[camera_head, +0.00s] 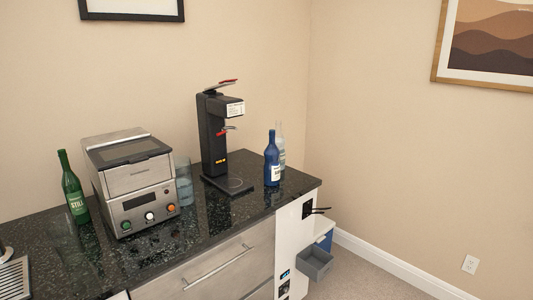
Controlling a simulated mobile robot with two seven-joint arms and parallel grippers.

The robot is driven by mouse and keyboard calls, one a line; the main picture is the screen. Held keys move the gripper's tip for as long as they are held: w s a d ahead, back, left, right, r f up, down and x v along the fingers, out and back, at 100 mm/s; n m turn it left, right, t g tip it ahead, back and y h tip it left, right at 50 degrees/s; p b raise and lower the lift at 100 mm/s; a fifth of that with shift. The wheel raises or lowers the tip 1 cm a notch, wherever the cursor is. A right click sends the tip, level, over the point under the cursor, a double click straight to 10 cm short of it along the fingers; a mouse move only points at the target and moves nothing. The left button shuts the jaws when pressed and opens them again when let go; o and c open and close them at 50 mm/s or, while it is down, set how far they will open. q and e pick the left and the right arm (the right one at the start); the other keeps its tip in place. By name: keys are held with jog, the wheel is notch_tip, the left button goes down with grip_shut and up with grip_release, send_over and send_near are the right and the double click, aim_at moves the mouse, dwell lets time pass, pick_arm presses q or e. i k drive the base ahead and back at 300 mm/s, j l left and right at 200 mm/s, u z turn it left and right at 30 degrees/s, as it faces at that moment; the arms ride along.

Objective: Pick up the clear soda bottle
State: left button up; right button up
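A clear bottle (281,138), probably the clear soda bottle, stands upright at the right back corner of the dark counter. A blue bottle (271,162) with a white label stands in front of it and hides much of its left and lower side. Whether the two bottles touch I cannot tell. Neither of my grippers shows in the head view.
The dark speckled counter (213,220) also holds a black coffee maker (213,139), a clear glass (184,185), a steel appliance (134,184) and a green bottle (73,190). A white unit (293,232) with a grey tray (315,263) stands at the counter's right end.

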aim_at(280, 140)
jog(key=u, duration=0.4)
jog(key=i+l+u, duration=0.1)
jog(key=u, duration=0.3)
jog(key=l+u, duration=0.2)
jog(key=u, duration=0.2)
jog(key=l+u, duration=0.6)
jog(key=l, duration=0.25)
jog(key=l+u, duration=0.4)
jog(key=l, duration=0.5)
jog(key=k+l, duration=0.1)
jog(key=l, duration=0.35)
jog(key=l+u, duration=0.1)
jog(key=l, duration=0.35)
jog(key=k+l, duration=0.15)
jog(key=l, duration=0.3)
jog(key=k+l, duration=0.1)
jog(key=l, duration=0.4)
jog(key=u, duration=0.05)
